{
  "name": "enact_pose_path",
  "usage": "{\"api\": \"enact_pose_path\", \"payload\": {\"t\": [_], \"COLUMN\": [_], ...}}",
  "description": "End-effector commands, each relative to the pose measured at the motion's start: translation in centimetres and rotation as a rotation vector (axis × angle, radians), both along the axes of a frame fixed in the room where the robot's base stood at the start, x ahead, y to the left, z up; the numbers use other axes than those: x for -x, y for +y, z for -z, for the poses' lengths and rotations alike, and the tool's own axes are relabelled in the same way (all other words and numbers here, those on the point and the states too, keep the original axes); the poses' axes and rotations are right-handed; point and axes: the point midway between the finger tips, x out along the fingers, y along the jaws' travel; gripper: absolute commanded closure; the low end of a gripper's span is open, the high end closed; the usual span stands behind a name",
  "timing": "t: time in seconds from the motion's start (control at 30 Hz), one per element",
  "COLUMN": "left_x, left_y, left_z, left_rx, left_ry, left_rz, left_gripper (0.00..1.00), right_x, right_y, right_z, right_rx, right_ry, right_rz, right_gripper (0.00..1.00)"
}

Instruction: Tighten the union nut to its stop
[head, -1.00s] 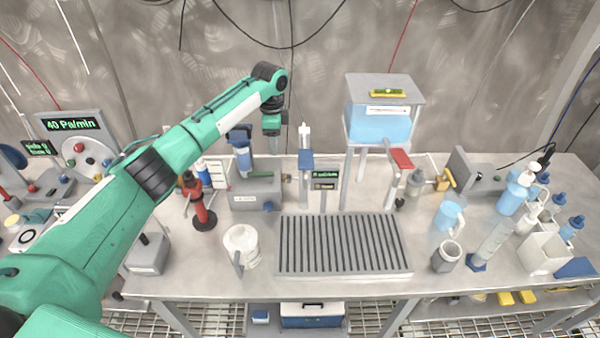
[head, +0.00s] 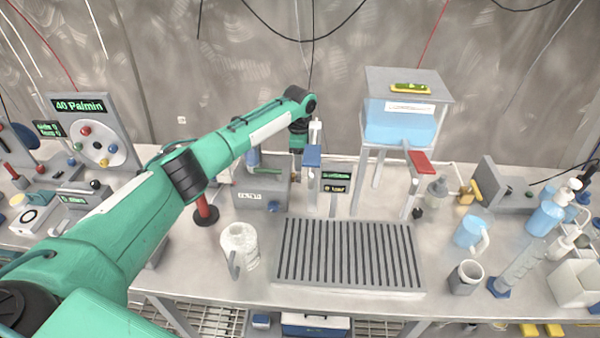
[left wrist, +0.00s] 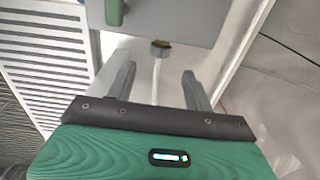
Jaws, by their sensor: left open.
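In the left wrist view a small hexagonal nut with a dark, brassy edge (left wrist: 160,47) sits at the edge of a grey box (left wrist: 160,15). It looks like the union nut. A pale tube runs from it toward my gripper. My left gripper (left wrist: 158,88) is open and empty. Its two fingers stand on either side of the tube, apart from the nut, which lies beyond the fingertips. In the head view my left gripper (head: 298,148) points down near the right end of the grey box (head: 258,198). The nut is hard to make out there. My right gripper is not in view.
A blue tank on a stand (head: 400,122) is at the right.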

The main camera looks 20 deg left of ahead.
Motion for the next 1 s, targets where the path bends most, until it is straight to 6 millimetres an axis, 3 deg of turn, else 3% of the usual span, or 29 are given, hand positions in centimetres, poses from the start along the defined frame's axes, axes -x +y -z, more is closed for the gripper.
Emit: {"api": "enact_pose_path", "payload": {"t": [0.2,0.4,0.8,0.83,1.0], "left_x": [0.0,-0.1,-0.1,-0.1,-0.1], "left_y": [0.0,0.0,0.0,0.0,0.0], "left_z": [4.5,7.0,7.9,7.9,7.9], "left_rx": [-0.001,0.0,0.0,0.0,0.0], "left_ry": [0.003,0.001,0.0,0.0,0.0], "left_rz": [-0.001,-0.001,0.0,0.0,0.0], "left_gripper": [0.48,0.48,0.48,0.5,0.83], "right_x": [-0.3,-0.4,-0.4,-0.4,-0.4], "right_y": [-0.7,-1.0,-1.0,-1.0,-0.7], "right_z": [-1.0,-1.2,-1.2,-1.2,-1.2], "right_rx": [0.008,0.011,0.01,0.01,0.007], "right_ry": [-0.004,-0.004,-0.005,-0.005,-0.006], "right_rz": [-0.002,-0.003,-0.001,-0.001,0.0], "right_gripper": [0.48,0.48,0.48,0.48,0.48]}}
